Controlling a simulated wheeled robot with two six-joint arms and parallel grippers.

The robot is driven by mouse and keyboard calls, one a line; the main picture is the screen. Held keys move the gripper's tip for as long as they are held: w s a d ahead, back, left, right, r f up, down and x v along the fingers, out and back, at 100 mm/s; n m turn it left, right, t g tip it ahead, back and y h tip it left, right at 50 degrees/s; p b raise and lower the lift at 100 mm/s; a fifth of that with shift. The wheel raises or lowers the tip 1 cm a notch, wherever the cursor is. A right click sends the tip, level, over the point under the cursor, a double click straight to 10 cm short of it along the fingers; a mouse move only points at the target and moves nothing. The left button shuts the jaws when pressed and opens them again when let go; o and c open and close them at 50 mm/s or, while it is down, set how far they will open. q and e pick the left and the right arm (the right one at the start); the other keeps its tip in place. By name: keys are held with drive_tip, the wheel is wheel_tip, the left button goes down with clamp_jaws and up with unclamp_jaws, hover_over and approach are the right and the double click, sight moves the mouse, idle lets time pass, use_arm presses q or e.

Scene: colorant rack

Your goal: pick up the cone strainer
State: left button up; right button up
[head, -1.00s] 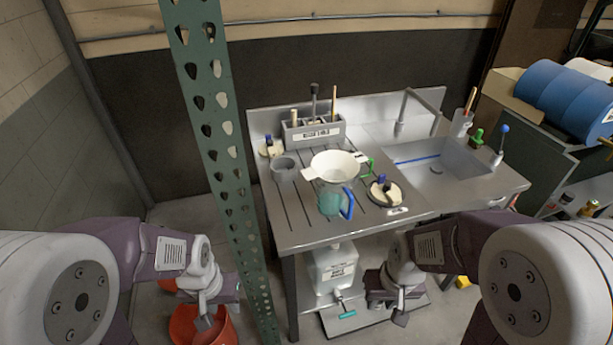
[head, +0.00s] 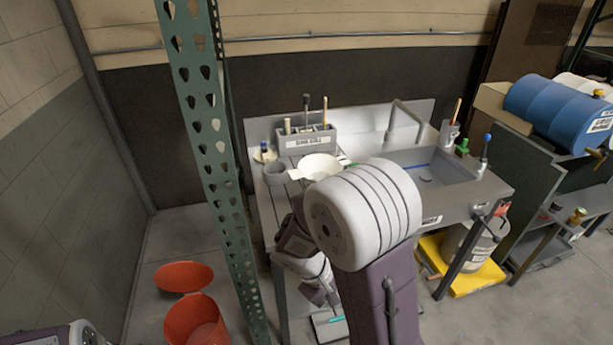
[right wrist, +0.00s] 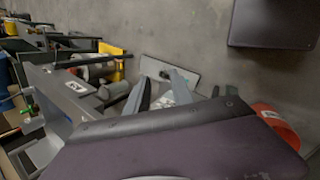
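The cone strainer (head: 318,165) is a white, wide-rimmed bowl with side tabs. It sits on the drainboard side of the steel sink bench in the head view. My right arm covers its front right part and the items in front of it. My right gripper (head: 325,297) hangs below the bench top, in front of the bench and apart from the strainer. In the right wrist view its two fingers (right wrist: 160,95) are spread with nothing clearly between them. My left gripper is out of view; only a piece of my left arm shows at the bottom left corner.
A green perforated post (head: 213,160) stands left of the bench. A red bucket (head: 192,322) is on the floor.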

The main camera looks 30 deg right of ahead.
drive_tip(key=w+d+r+n+h, duration=0.1)
drive_tip(key=w+d+r+h, duration=0.1)
drive_tip(key=w+d+h, duration=0.15)
drive_tip(key=n+t+h, duration=0.2)
drive_tip(key=n+t, duration=0.5)
drive_tip(key=t, duration=0.9)
approach(294, 170)
drive_tip(key=shift+h, duration=0.25)
drive_tip(key=p+x, duration=0.1)
drive_tip(key=x, duration=0.4)
drive_tip(key=p+x, duration=0.1)
drive_tip(key=x, duration=0.4)
drive_tip(key=shift+a+f+p, duration=0.2)
drive_tip(key=shift+f+p, duration=0.05)
drive_tip(key=shift+p, duration=0.05)
drive_tip(key=shift+w+d, duration=0.1)
drive_tip(key=shift+w, duration=0.05)
drive_tip(key=shift+c, duration=0.9)
clamp_jaws()
